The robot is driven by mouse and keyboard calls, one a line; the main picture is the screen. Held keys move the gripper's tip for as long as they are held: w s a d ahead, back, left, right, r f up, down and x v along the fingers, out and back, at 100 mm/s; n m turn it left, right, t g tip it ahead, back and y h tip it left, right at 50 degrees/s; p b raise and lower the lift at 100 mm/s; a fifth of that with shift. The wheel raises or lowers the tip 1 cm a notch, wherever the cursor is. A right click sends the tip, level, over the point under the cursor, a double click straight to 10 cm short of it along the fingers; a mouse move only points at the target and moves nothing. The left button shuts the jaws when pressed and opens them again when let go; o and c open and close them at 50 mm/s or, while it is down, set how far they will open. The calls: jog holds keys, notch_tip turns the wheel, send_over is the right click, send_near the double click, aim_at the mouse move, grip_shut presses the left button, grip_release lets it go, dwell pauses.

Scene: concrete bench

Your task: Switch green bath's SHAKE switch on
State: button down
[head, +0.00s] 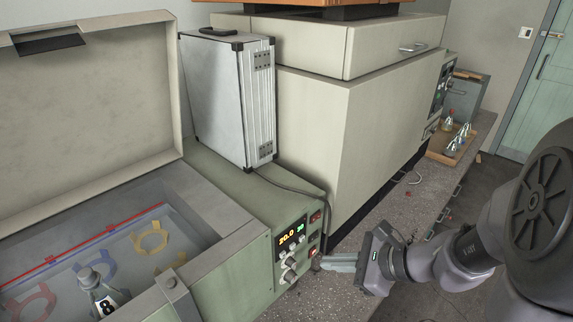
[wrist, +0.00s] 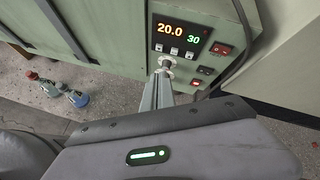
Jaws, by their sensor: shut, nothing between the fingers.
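The green bath (head: 235,270) stands at the left with its lid raised. Its front panel (head: 298,240) has a display reading 20.0 in orange and 30 in green. In the wrist view, a dark rocker switch with red marks (wrist: 221,49) is right of the display. Below are a second dark switch (wrist: 205,70) and a third, red-lit one (wrist: 196,84). Their labels are too small to read. My gripper (head: 328,263) is shut and empty, pointing at the panel's lower right in the head view. In the wrist view, its fingertips (wrist: 165,76) overlap a pale knob (wrist: 167,62); contact cannot be told.
A flask (head: 96,285) and coloured rings are in the bath. A silver case (head: 228,95) stands behind the panel with a dark cable beside it. A large cream cabinet (head: 350,130) is to the right. Two small flasks (wrist: 78,97) show at left in the wrist view.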

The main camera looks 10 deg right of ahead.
jog(key=w+d+f+m+t+h, duration=0.2)
jog(key=d+f+m+t, duration=0.1)
jog(key=d+m, duration=0.4)
jog(key=shift+d+f+p, duration=0.3)
jog(key=shift+d+p, duration=0.1)
jog(key=shift+d, duration=0.8)
jog(key=b, duration=0.3)
send_near(314, 238)
notch_tip(314, 238, down, 4)
jog(key=w+d, duration=0.1)
jog(key=w, duration=0.1)
jog(key=w+a, duration=0.1)
jog(key=w, duration=0.1)
jog(key=w+a, duration=0.1)
jog(key=shift+w+r+b, duration=0.15)
jog(key=shift+w+b, duration=0.1)
jog(key=shift+b, duration=0.05)
